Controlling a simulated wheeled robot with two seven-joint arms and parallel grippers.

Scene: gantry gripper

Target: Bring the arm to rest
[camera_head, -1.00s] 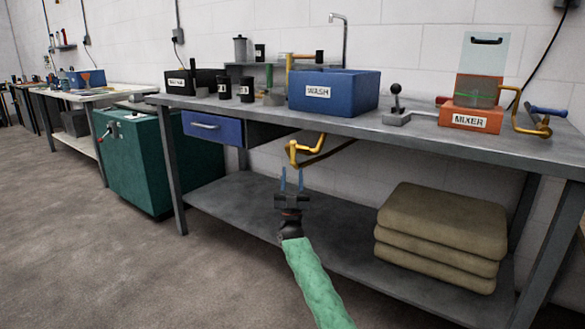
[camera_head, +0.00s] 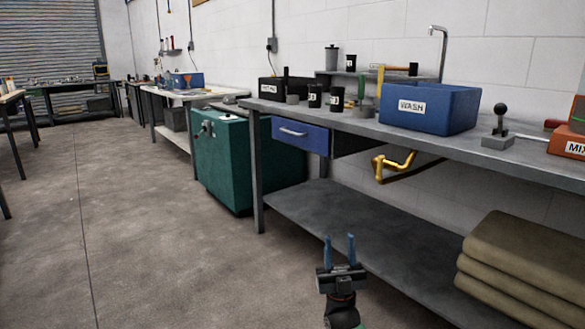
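My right gripper (camera_head: 340,252) shows at the bottom middle of the head view, pointing up and away from me. Its two blue fingers stand apart with nothing between them, so it is open and empty. It is in front of the workbench (camera_head: 350,128) and appears over the lower shelf's front edge, touching nothing that I can see. Only the wrist and a bit of green sleeve show below it. My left gripper is outside the view.
A blue WASH bin (camera_head: 430,108), a lever (camera_head: 499,128) and an orange MIXER box (camera_head: 568,142) stand on the bench. A yellow pipe (camera_head: 392,165) hangs beneath. Folded sacks (camera_head: 530,265) lie on the lower shelf. A green cabinet (camera_head: 225,160) stands left. The floor at left is clear.

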